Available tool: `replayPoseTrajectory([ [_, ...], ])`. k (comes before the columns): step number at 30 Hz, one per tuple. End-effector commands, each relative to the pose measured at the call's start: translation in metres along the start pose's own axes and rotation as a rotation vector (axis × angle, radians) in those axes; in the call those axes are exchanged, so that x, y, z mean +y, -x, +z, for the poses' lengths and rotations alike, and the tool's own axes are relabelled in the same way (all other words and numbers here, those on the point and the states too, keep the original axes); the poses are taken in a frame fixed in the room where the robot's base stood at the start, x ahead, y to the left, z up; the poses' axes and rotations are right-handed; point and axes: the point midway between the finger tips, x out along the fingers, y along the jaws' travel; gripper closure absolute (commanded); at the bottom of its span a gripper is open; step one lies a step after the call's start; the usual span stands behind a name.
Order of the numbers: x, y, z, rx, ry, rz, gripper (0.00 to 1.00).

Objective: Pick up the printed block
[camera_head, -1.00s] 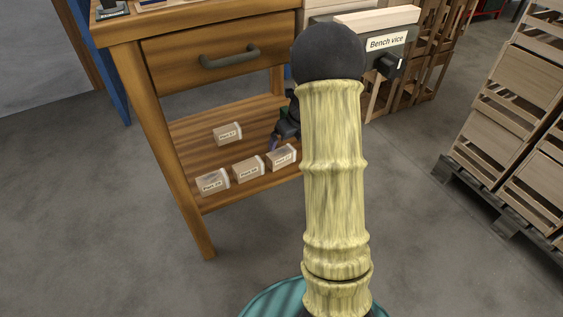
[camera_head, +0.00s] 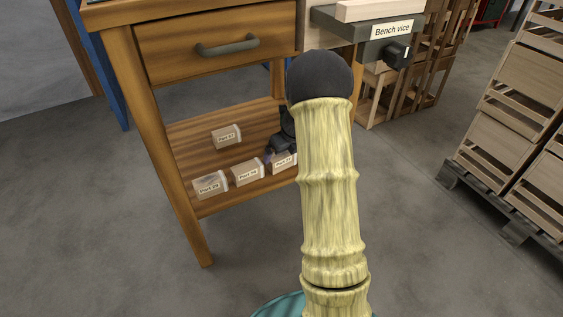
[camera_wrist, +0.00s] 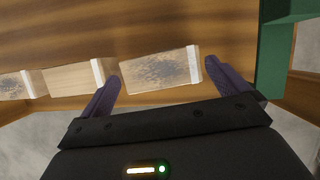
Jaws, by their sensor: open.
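Several small labelled wooden blocks lie on the bench's lower shelf. The rightmost block (camera_head: 285,162) is partly hidden by my gripper (camera_head: 281,143). In the wrist view, a block with a dark speckled print (camera_wrist: 160,71) lies between the fingertips of my open gripper (camera_wrist: 162,76). It is not gripped; contact cannot be told. A plain-faced block (camera_wrist: 70,78) is to its left, and another block with grey marks (camera_wrist: 12,87) is at the left edge. The head view shows the leftmost front block (camera_head: 209,186), the middle one (camera_head: 247,172), and one farther back (camera_head: 226,137).
The wooden bench (camera_head: 160,150) has a drawer (camera_head: 220,42) above the shelf and a front leg at left. A bench vice (camera_head: 375,40) juts out at the right. Stacked crates (camera_head: 515,110) stand on a pallet farther right. A green part (camera_wrist: 272,55) is beside the right finger.

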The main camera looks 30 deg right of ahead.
Motion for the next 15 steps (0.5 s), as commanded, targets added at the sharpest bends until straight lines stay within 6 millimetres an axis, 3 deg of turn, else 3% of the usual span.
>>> replayPoseTrajectory([
  [1, 0.0, -0.013, -0.002, 0.001, 0.001, 0.001, 0.0],
  [6, 0.0, -0.039, -0.002, 0.0, 0.001, 0.001, 0.0],
  [15, 0.0, -0.046, 0.0, -0.001, 0.001, 0.0, 0.0],
])
